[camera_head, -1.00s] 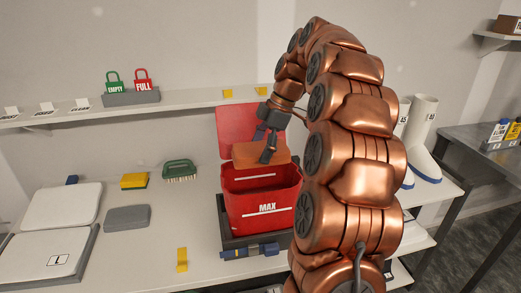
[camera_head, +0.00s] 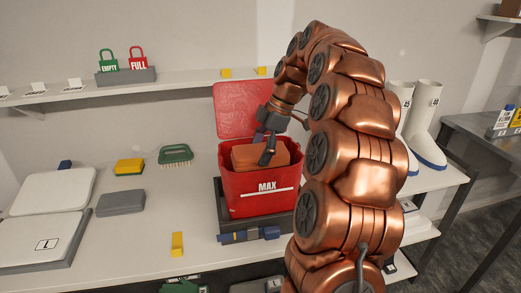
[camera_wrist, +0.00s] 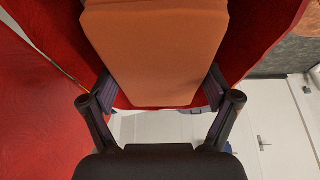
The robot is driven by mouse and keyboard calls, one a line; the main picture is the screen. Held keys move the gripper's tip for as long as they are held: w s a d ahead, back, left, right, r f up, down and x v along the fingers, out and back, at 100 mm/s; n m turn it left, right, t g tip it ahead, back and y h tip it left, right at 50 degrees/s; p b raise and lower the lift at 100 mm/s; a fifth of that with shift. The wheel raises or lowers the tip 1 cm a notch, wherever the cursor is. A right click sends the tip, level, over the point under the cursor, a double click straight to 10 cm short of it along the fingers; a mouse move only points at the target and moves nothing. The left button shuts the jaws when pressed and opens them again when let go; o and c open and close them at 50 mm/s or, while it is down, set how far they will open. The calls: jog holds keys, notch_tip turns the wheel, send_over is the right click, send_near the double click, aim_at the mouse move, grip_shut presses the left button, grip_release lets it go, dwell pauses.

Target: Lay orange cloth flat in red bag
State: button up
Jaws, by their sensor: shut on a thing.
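The red bag (camera_head: 258,206) stands open on the bench, with its lid (camera_head: 242,110) raised at the back and a white MAX line on its front. The orange cloth (camera_head: 245,157) is a thick folded block at the bag's mouth, partly below the rim. My gripper (camera_head: 266,150) is shut on the cloth from above. In the wrist view the orange cloth (camera_wrist: 155,55) lies between the two fingers (camera_wrist: 160,100), with red bag walls on both sides. The bag's floor is hidden.
The bag stands in a dark tray (camera_head: 223,218) with a blue tool (camera_head: 248,235) at its front. A yellow sponge (camera_head: 130,166), green brush (camera_head: 176,154), grey block (camera_head: 120,202) and white lidded boxes (camera_head: 52,192) lie left. White boots (camera_head: 424,120) stand right.

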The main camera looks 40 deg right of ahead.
jog(key=shift+f, duration=0.2)
jog(key=o, duration=0.9)
jog(key=shift+r, duration=0.1)
